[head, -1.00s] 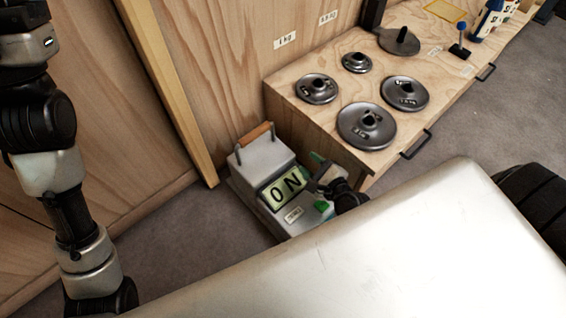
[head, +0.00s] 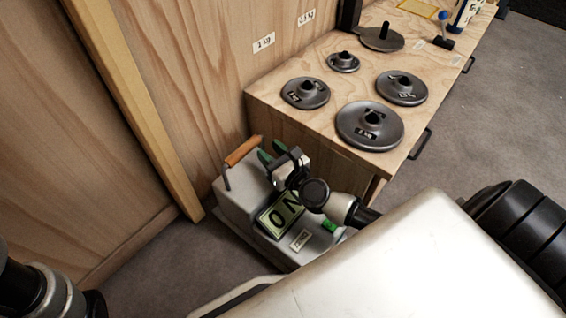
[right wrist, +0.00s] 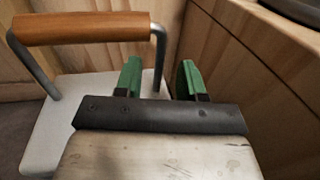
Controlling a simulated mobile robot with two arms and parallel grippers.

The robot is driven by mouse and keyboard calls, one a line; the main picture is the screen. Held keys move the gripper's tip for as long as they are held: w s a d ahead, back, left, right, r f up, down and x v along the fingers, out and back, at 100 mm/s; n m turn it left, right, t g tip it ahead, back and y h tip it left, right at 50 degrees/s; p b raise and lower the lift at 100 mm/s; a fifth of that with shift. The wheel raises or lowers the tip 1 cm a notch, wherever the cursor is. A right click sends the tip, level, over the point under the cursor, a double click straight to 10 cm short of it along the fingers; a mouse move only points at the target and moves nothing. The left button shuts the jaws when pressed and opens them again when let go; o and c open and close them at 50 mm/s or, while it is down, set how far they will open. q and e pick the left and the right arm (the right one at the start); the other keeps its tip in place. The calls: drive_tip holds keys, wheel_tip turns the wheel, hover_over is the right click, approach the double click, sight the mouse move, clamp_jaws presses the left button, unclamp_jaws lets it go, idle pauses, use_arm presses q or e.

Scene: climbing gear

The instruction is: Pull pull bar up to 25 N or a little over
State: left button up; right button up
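The pull bar (head: 243,151) is an orange-brown wooden handle on two bent metal posts, on top of a light grey box (head: 235,190). The box's display (head: 283,213) reads 0 N, partly covered by my right wrist. My right gripper (head: 270,152) is open, its green fingers just right of the bar. In the right wrist view the bar (right wrist: 80,28) lies at upper left. The open fingers (right wrist: 159,78) are apart and empty, and the bar's right post shows in the gap between them, seemingly beyond the fingers. My left gripper is out of view; part of my left arm shows at lower left.
A wooden bench (head: 290,122) right of the box carries several dark round weights (head: 369,126). A wooden wall (head: 185,60) and an upright post (head: 140,110) stand behind and left. A green button (head: 328,226) is on the box's front. Carpet floor (head: 170,275) lies left of the box.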

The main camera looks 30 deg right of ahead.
sight(262, 134)
drive_tip(key=shift+w+a, duration=0.15)
drive_tip(key=shift+w, duration=0.8)
drive_tip(key=shift+w+a, duration=0.15)
drive_tip(key=shift+w, duration=0.75)
clamp_jaws()
drive_tip(key=shift+r+p, duration=1.3)
drive_tip(key=shift+r, duration=0.2)
drive_tip(key=shift+r+p, duration=0.45)
drive_tip(key=shift+r, duration=0.1)
